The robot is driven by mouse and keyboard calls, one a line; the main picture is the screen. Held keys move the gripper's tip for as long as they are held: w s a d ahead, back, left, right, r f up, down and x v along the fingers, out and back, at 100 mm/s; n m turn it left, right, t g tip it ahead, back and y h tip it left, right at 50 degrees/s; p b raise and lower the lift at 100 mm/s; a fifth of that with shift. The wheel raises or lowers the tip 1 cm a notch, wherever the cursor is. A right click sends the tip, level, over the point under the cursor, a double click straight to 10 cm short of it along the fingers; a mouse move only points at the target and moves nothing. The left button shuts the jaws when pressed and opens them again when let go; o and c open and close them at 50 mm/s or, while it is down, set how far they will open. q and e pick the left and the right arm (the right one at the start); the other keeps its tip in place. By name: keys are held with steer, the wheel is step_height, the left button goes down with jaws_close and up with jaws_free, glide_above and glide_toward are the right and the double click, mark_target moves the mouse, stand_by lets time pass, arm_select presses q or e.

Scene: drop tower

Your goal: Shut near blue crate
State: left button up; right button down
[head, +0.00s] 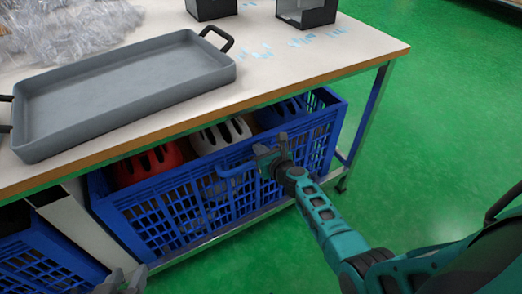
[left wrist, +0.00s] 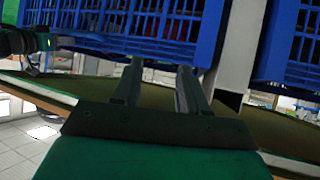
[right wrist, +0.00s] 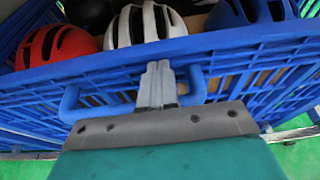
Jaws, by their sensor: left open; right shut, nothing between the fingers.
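The near blue crate (head: 200,205) sits on the low shelf under the table and sticks out past the table edge, its top partly uncovered. It holds a red helmet (head: 148,163), a white helmet (head: 220,135) and a blue helmet (head: 280,112). My right gripper (head: 268,158) is shut and empty at the crate's front wall, by its blue handle (right wrist: 70,105). In the right wrist view its fingertips (right wrist: 158,82) lie between the handle's two ends; contact is unclear. My left gripper (head: 122,282) is open and empty, low before the crate; its fingers also show in the left wrist view (left wrist: 158,80).
A second blue crate (head: 45,255) stands at the lower left, past a pale table post. The table (head: 290,62) carries a grey tray (head: 120,90), clear plastic wrap (head: 65,25) and dark boxes (head: 306,12). Green floor (head: 430,130) is open to the right.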

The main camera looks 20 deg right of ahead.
arm_select(q)
steer(key=shift+f, duration=0.1)
arm_select(e)
steer(key=shift+w+r, duration=0.3)
arm_select(q)
steer(key=r+p, duration=0.1)
steer(key=p, duration=0.1)
steer(key=a+r+p, duration=0.1)
steer(key=p, duration=0.2)
steer(key=shift+s+r, duration=0.2)
steer(key=shift+r, duration=0.2)
arm_select(e)
steer(key=v, duration=1.3)
steer(key=shift+s+f, duration=0.2)
steer(key=shift+s, duration=0.05)
